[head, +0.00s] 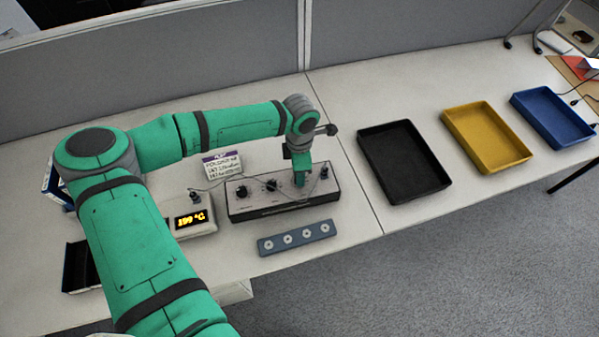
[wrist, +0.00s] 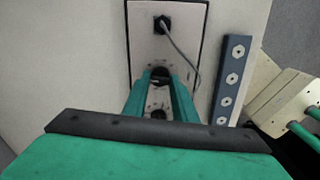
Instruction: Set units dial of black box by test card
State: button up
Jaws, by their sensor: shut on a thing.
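The black box (head: 283,206) has a light top panel with several dark dials and stands on the table in front of my arm. My gripper (head: 300,180) points down onto the right half of this panel. In the wrist view my gripper (wrist: 161,88) has its green fingers on either side of a dark dial (wrist: 161,76) and is shut on it. Another dark knob (wrist: 158,114) shows between the fingers, nearer the palm. The dial's marks are too small to read. The white test card (head: 222,164) with a purple top edge stands behind the box; its lines are not clearly legible.
A white unit (head: 190,220) with a lit display reading 199 °C stands left of the box. A blue-grey strip with several round washers (head: 297,237) lies in front. Black (head: 391,191), yellow (head: 493,160) and blue (head: 555,141) trays stand right. A thin cable (wrist: 180,52) crosses the panel.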

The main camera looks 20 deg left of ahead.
jog(key=m, duration=0.3)
jog(key=shift+m, duration=2.2)
jog(key=o, duration=1.1)
jog(key=shift+c, duration=0.2)
jog(key=shift+r, duration=0.1)
notch_tip(320, 180, up, 11)
